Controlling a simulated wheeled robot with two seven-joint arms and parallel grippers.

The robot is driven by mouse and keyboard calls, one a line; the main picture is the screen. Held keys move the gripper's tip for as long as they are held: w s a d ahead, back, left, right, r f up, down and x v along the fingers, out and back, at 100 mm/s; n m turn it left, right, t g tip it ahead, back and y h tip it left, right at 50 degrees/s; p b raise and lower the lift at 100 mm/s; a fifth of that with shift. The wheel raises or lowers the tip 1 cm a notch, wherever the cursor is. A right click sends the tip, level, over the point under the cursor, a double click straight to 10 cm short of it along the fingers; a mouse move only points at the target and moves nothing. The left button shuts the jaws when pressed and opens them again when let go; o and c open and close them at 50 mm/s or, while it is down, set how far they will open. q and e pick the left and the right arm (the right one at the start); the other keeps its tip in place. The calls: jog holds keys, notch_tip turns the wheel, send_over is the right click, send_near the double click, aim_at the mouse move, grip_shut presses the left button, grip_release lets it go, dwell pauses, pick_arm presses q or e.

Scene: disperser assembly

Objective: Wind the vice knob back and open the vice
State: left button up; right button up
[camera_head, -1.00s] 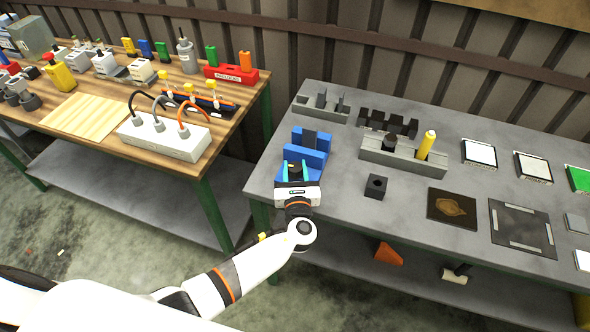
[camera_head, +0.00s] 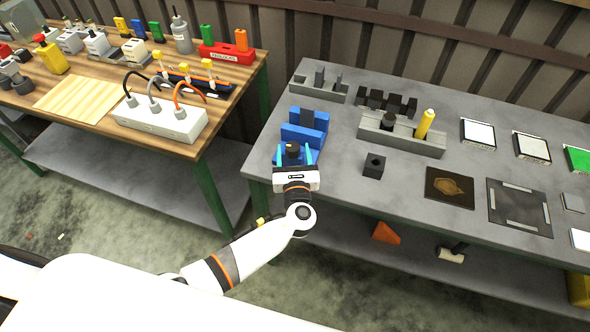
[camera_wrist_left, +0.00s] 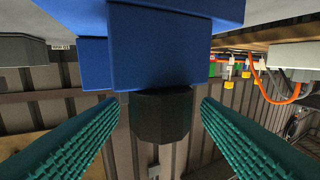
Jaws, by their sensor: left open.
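The blue vice (camera_head: 304,126) stands at the left front of the grey table, and its blue body also fills the top of the left wrist view (camera_wrist_left: 165,50). Its black knob (camera_head: 292,149) faces my arm. In the left wrist view the black knob (camera_wrist_left: 161,114) sits between the two teal fingers, with a gap on each side. My left gripper (camera_head: 294,156) is open around the knob, apart from it in the wrist view. A dark block shows in the vice between its blue jaws. My right gripper is not in view.
A black block with a hole (camera_head: 374,165) stands right of the vice. A grey holder (camera_head: 402,137) with a yellow bottle (camera_head: 425,124) and black rack (camera_head: 388,102) are behind it. A wooden table (camera_head: 60,75) with a white power strip (camera_head: 160,119) is at left.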

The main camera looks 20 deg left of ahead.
pick_arm(q)
jog(key=b+v, duration=0.2)
jog(key=v, duration=0.8)
jog(key=shift+s, duration=0.3)
